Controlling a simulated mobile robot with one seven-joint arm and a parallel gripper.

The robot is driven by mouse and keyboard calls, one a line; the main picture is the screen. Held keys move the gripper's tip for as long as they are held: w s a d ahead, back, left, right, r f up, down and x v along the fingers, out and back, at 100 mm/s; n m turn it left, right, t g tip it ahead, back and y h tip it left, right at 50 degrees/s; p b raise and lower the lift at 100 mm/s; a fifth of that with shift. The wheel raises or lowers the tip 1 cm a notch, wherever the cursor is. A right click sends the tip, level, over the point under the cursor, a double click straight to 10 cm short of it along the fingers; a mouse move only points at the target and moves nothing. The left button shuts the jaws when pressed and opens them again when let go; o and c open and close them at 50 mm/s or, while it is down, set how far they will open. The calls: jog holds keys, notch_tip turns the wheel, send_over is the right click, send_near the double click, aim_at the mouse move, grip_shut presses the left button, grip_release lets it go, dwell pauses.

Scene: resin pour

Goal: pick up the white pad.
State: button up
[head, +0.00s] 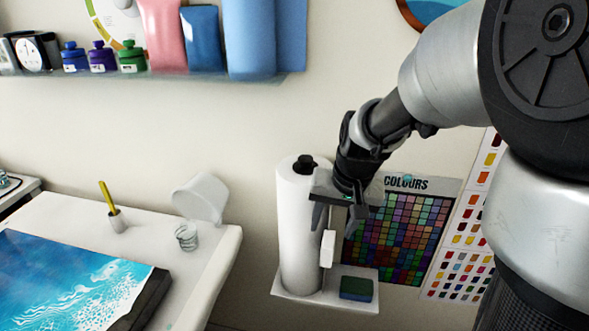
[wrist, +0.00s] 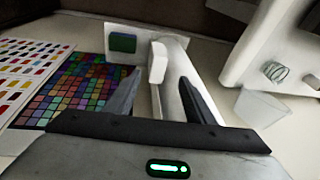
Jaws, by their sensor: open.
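The white pad (head: 327,249) is a small upright block beside the right side of a white paper roll (head: 296,225). In the wrist view the pad (wrist: 158,62) lies just beyond my fingertips, against or close to the roll. I cannot tell what it rests on or whether it touches the roll. My gripper (head: 340,226) is above the pad, fingers pointing down. In the wrist view my gripper (wrist: 162,80) is open, with nothing between its fingers and the pad roughly in line with the gap.
A green and blue sponge (head: 356,289) sits on the small white shelf (head: 320,297) under the roll. A colour chart (head: 402,228) hangs behind my gripper. A white table (head: 210,262) with a glass jar (head: 187,237) and a blue painting (head: 70,285) is left.

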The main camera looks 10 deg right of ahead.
aim_at(330, 240)
jog(key=x, duration=0.5)
jog(key=shift+d+f+b, duration=0.2)
jog(key=shift+f+b, duration=0.1)
jog(key=shift+f, duration=0.05)
jog(key=shift+s, duration=0.1)
jog(key=shift+c, duration=0.4)
grip_shut()
